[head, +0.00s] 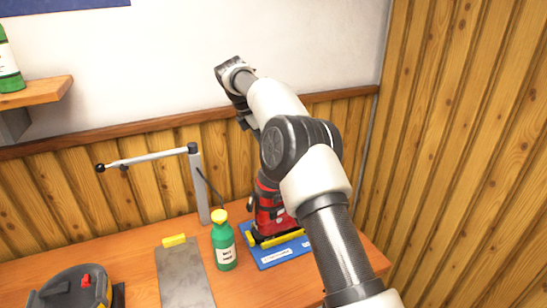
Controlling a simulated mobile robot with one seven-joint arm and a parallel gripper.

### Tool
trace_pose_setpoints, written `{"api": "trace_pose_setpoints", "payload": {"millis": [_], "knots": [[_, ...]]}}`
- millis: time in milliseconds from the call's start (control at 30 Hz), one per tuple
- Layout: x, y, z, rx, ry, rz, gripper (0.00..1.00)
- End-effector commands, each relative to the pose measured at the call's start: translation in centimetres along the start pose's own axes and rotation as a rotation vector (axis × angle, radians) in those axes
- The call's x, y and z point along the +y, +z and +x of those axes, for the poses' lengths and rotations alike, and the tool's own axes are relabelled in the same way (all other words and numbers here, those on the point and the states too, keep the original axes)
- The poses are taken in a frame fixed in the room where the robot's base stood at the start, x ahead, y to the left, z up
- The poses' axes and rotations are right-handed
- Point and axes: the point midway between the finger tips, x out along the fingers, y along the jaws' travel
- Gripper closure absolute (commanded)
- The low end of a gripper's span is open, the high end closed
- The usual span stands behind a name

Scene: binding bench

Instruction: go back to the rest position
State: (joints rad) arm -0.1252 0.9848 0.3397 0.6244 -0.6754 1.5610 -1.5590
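My arm rises from the lower right to a dark joint and reaches on towards the back wall. Its far end bends down at the upper middle of the head view. My gripper's fingers do not show; my own arm links cover the space below the bend. A red and black tool (265,212) stands on a blue mat (273,258) behind my arm, partly hidden by it. I cannot see whether my gripper touches anything.
On the wooden bench (135,275) stand a green bottle (223,248) with a yellow cap, a grey plate (185,278) with a yellow edge piece, a grey post with a lever (155,157), and a dark device (75,288). A shelf (40,91) holds another green bottle (8,68).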

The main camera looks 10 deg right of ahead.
Motion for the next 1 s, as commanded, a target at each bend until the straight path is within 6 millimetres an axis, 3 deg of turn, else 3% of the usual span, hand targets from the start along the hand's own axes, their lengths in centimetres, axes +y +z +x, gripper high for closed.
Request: {"api": "trace_pose_setpoints", "payload": {"millis": [167, 267, 367, 500, 700, 867, 1000], "knots": [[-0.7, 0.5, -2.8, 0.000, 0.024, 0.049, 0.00], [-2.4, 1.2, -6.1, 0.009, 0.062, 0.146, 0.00], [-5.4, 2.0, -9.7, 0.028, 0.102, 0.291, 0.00], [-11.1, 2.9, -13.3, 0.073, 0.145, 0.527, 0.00], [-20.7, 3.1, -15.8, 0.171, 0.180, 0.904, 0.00], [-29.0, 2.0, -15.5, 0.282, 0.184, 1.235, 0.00], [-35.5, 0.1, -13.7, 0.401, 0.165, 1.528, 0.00]]}}
